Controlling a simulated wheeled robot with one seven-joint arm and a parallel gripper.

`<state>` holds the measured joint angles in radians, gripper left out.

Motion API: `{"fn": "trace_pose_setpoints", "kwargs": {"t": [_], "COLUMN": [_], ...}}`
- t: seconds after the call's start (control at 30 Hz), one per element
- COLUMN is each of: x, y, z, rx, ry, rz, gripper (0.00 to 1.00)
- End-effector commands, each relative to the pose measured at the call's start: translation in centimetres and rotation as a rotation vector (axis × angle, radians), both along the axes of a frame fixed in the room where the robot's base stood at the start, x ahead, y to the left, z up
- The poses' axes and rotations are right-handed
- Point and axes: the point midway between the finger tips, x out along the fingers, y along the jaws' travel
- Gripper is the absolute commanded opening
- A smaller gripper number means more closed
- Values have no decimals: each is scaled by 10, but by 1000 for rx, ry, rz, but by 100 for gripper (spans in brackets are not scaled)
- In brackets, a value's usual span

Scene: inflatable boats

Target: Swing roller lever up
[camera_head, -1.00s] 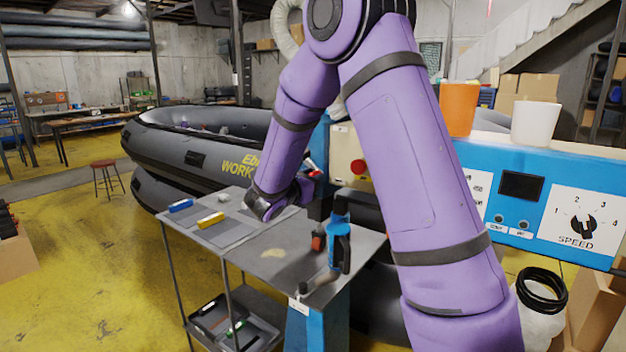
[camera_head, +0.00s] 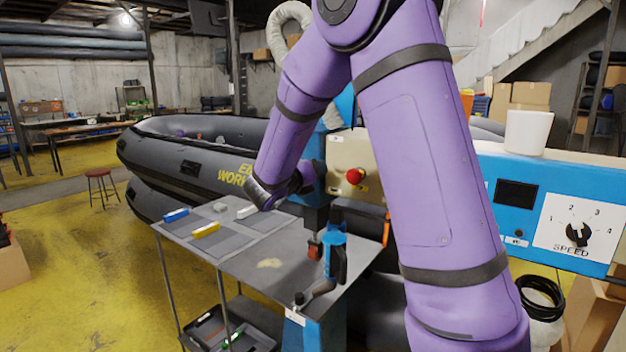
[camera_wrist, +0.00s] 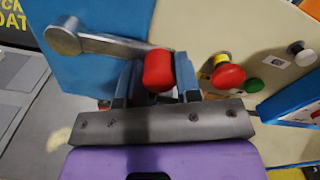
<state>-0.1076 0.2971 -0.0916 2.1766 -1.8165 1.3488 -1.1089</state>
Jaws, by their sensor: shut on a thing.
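The roller lever (camera_wrist: 110,45) is a grey metal arm with a round silver pivot end and a red knob (camera_wrist: 158,70). In the wrist view it runs from the pivot at upper left to the knob near the middle, in front of a blue machine panel (camera_wrist: 100,15). My gripper (camera_wrist: 157,76) is shut on the red knob, with a blue-grey finger on each side. In the head view my purple arm reaches to the machine beside the cream control box (camera_head: 345,155); the lever and fingertips are hidden there.
A red push button (camera_wrist: 228,76) and a green one (camera_wrist: 252,85) sit close right of the knob. A grey table (camera_head: 235,262) holds small blocks and a blue tool (camera_head: 334,250). A blue speed panel (camera_head: 487,225) stands at right; a grey boat (camera_head: 200,155) lies behind.

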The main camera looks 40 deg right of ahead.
Motion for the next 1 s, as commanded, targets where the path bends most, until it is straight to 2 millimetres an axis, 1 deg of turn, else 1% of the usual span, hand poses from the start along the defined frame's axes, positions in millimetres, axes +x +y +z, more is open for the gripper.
{"fn": "trace_pose_setpoints", "kwargs": {"t": [0.03, 0.2, 0.5, 0.73, 1.0], "x": [0, 2, 9, 13, 15], "y": [1, 1, 3, 5, 6], "z": [5, 19, 39, 47, 51], "rx": [-14, -69, -148, -186, -205], "ry": [37, 187, 406, 511, 562], "rz": [1, 1, 1, 2, 2], "gripper": [0, 0, 0, 0, 0]}}
